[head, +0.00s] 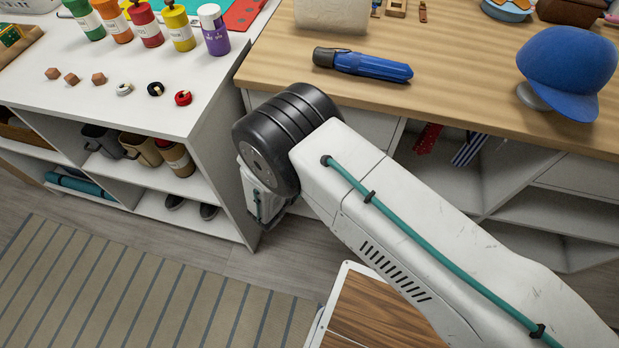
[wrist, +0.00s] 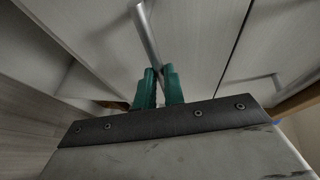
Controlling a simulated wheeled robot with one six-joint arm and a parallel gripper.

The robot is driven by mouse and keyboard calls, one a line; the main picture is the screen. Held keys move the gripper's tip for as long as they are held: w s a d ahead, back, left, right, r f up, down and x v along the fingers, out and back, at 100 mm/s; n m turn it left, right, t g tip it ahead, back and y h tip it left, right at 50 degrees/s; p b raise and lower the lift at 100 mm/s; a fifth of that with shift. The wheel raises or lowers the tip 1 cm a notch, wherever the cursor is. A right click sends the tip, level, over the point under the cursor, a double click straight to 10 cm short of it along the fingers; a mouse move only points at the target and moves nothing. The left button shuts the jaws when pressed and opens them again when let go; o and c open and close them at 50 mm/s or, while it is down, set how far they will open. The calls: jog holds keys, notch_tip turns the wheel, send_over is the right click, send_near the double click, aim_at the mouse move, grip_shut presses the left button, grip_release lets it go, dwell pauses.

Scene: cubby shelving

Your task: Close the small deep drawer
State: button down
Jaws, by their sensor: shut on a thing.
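My gripper (wrist: 160,82) shows in the wrist view as two green fingers close together, shut on a silver bar handle (wrist: 145,35). The handle runs up and slightly left from between the fingertips, against pale grey wood-grained panels. I take this to be the handle of the small deep drawer (wrist: 190,30). How far the drawer stands open cannot be told. In the head view my arm's dark wrist joint is in front of the wooden-topped cabinet's left end and hides the fingers and the handle. A white front (head: 368,126) shows just right of that joint.
A second bar handle (wrist: 252,78) is at the right in the wrist view. The wooden counter (head: 450,60) bears a blue flashlight (head: 362,65) and a blue cap (head: 568,70). A white cubby unit (head: 120,100) stands left. A striped rug (head: 130,290) lies on the floor.

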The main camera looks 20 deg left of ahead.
jog(key=shift+w+a, duration=0.15)
jog(key=shift+w, duration=0.2)
jog(key=shift+w+r, duration=0.1)
jog(key=c, duration=1.5)
grip_release()
jog(key=shift+w, duration=0.1)
jog(key=v, duration=0.8)
